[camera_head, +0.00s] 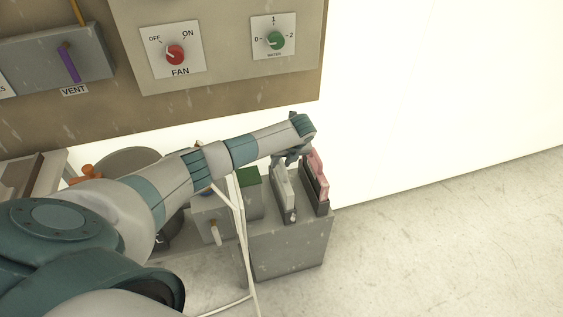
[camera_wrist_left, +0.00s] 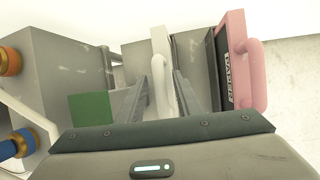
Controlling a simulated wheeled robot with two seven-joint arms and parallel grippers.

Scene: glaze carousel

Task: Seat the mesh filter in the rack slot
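A pale grey-white panel-shaped filter with a white handle (camera_wrist_left: 160,62) stands upright at the grey rack, on the left; it also shows in the head view (camera_head: 283,196). A pink-framed filter (camera_wrist_left: 240,60) with a dark face and a pink handle stands upright to its right, and also shows in the head view (camera_head: 317,172). I cannot tell which is the mesh filter. My left gripper (camera_wrist_left: 168,80) has one finger on each side of the white handle, with a narrow gap showing. In the head view the left gripper (camera_head: 290,154) is above the rack and partly hides the filters' tops.
The grey rack (camera_head: 285,251) stands on pale floor near a bright wall. A green block (camera_head: 249,180) is left of the filters. A wall panel with a red FAN knob (camera_head: 175,55) and green WATER knob (camera_head: 275,40) hangs above. White cords (camera_head: 238,215) run beside my arm.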

